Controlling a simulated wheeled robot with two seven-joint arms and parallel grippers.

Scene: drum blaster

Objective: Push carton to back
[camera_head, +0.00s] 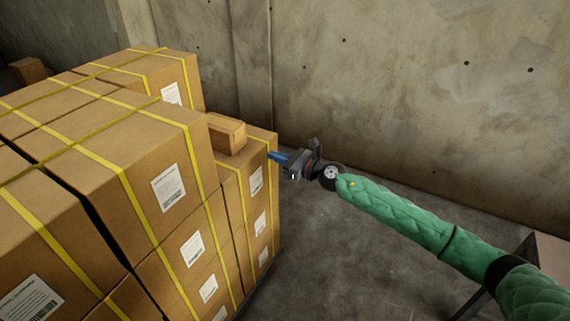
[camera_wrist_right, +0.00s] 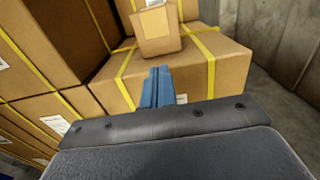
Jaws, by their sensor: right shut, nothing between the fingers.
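A small brown carton (camera_head: 226,133) sits on top of a lower strapped box (camera_head: 262,150) at the right end of the stack. In the right wrist view the small carton (camera_wrist_right: 157,32) is ahead of the fingers, on the box top (camera_wrist_right: 190,80). My right gripper (camera_head: 272,157) has blue fingers that are shut and empty. It is at the right side of the lower box, just right of and below the carton. In the right wrist view the fingertips (camera_wrist_right: 158,70) appear just below the carton; whether they touch the box is unclear. My left gripper is not in view.
Large boxes with yellow straps (camera_head: 130,160) are stacked high on the left. A concrete wall (camera_head: 400,90) stands behind.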

